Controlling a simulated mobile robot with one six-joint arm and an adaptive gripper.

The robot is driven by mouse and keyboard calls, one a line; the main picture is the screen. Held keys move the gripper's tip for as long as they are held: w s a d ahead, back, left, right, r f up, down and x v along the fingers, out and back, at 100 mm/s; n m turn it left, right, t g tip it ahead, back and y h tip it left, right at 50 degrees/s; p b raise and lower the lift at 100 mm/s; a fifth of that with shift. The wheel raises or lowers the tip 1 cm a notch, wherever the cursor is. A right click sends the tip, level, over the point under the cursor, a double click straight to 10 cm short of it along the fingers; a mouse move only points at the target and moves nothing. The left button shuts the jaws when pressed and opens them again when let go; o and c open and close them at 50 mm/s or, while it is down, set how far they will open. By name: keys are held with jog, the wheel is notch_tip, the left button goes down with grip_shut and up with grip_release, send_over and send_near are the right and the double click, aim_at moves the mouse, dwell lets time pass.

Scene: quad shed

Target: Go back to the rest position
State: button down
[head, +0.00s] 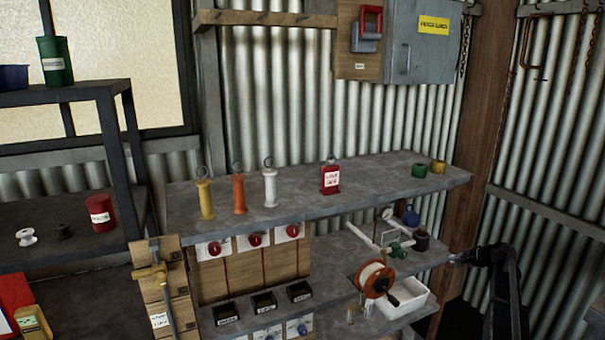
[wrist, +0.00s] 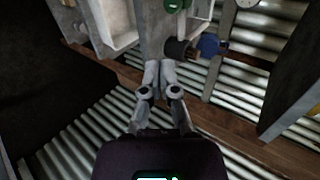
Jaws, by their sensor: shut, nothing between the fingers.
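My gripper (wrist: 160,66) shows in the wrist view with its two grey fingers together and nothing between them. In the head view my dark arm is at the lower right, and my gripper (head: 456,259) points left, close to the right end of the lower shelf (head: 425,254). I cannot tell from the pictures whether it touches the shelf edge.
The upper shelf (head: 310,212) holds yellow, orange and white handles and a red tag (head: 330,178). The lower shelf holds a reel (head: 374,279), a white tray (head: 405,300), a dark cup (head: 421,240) and a blue round item (head: 411,217). A wooden post (head: 485,120) stands behind my arm.

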jog(key=s+a+f+n+g, duration=0.35)
jog(key=s+a, duration=0.45)
jog(key=a, duration=0.5)
jog(key=s+a+f+n+g, duration=0.2)
jog(key=s+a+n+g, duration=0.15)
jog(key=s+a, duration=0.6)
jog(key=s+a+f+n+g+h, duration=0.2)
jog(key=s+a+n+h, duration=0.2)
jog(key=s+a, duration=1)
jog(key=s+n, duration=0.2)
jog(key=s, duration=0.1)
jog(key=shift+g+h, duration=0.4)
